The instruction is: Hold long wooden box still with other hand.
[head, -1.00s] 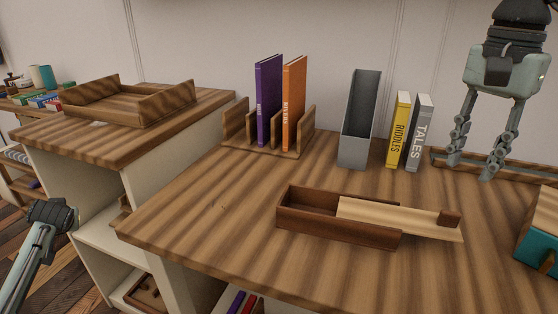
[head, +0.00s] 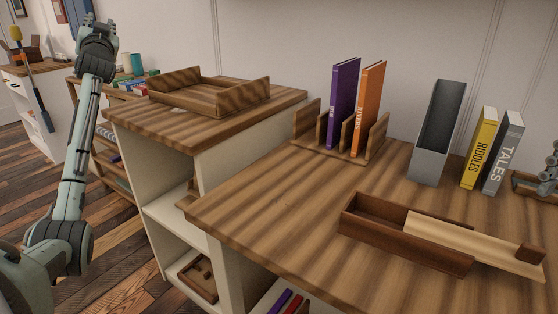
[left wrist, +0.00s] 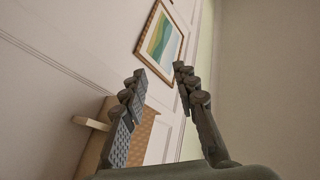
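The long wooden box (head: 405,245) lies on the plank-topped desk at the right of the head view. Its pale sliding lid (head: 465,240) is drawn out to the right, with a dark knob (head: 530,253) on its end; the box's left part is open and looks empty. My left gripper (head: 98,32) is raised at the upper left, far from the box. In the left wrist view its fingers (left wrist: 160,72) stand apart with nothing between them. Part of my right gripper (head: 550,170) shows at the right edge, behind the box; the rest is cut off.
Purple and orange books (head: 343,105) stand in a wooden rack. A grey file holder (head: 437,130) and yellow and grey books (head: 490,150) stand behind the box. A wooden tray (head: 210,92) sits on the left cabinet. The desk left of the box is clear.

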